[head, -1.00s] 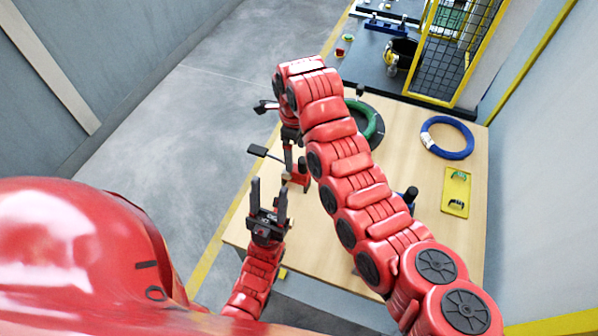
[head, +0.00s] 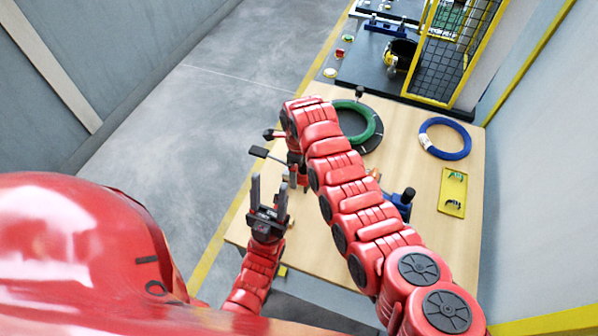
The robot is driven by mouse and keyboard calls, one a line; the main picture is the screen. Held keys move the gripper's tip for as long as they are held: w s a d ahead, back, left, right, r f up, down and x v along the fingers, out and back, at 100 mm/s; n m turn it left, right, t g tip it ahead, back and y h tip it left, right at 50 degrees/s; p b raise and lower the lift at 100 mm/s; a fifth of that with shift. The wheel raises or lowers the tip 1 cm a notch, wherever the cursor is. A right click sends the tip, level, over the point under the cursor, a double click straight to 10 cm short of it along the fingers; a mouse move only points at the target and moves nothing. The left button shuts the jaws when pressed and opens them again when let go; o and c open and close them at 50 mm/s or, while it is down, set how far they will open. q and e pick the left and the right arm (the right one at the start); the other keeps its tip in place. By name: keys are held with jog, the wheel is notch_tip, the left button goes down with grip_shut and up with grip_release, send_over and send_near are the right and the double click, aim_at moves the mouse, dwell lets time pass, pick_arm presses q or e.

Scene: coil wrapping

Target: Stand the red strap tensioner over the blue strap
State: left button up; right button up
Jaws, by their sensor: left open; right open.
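The red strap tensioner (head: 303,179) seems to stand at the table's left side, mostly hidden by my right arm. A black lever (head: 258,152) sticks out to its left; I cannot tell for sure that it belongs to the tensioner. My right gripper (head: 293,177) is open and points down there; whether it touches the tensioner is hidden. My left gripper (head: 269,190) is open and empty, fingers up, in front of it near the table's left edge. I cannot make out the blue strap for certain.
A green coil (head: 376,124) lies on a black disc at the table's back. A blue coil (head: 457,155) and a yellow plate (head: 453,207) lie on the right. A blue tool (head: 399,203) stands beside my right arm. A dark bench (head: 365,72) stands beyond.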

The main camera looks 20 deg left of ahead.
grip_shut()
dwell(0.4)
jog(key=shift+w+r, duration=0.15)
